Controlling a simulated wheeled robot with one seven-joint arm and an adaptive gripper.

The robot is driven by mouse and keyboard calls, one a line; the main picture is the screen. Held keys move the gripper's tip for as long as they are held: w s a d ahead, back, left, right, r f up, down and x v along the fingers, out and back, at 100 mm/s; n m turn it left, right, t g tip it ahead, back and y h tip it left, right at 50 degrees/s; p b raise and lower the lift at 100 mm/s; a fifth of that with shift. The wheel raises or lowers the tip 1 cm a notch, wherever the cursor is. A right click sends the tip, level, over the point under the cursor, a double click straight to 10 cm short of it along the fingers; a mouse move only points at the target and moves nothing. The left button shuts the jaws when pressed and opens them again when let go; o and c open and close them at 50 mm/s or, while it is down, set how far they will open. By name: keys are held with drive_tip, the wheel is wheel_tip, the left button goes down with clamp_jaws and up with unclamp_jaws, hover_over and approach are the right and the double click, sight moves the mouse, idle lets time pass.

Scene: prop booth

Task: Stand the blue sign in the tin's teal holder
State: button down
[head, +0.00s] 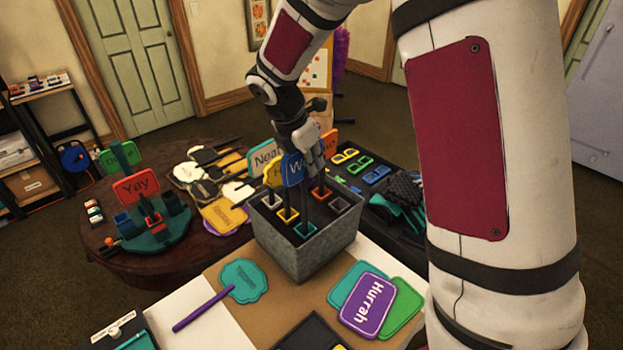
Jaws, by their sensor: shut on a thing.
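The blue sign (293,171), with a white "W" showing, is above the grey metal tin (287,254). My gripper (314,162) is shut on it and covers its right part. I cannot tell where the lower end of its stick is. The teal holder (305,230) is at the tin's near corner, below the sign, and looks empty.
The tin also has a yellow holder (287,215), a grey holder (340,205) and an orange holder (321,192). A "Neat" sign (264,156), a yellow sign (273,173) and an orange sign (329,141) crowd around the blue one. A purple "Hurrah" sign (366,304) lies in front.

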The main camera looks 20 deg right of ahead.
sight(304, 198)
drive_tip(key=shift+f+p, duration=0.3)
drive_tip(key=shift+f, duration=1.7)
drive_tip(key=shift+f, duration=0.25)
drive_tip(key=c, duration=1.7)
unclamp_jaws()
drive_tip(key=shift+r, duration=0.1)
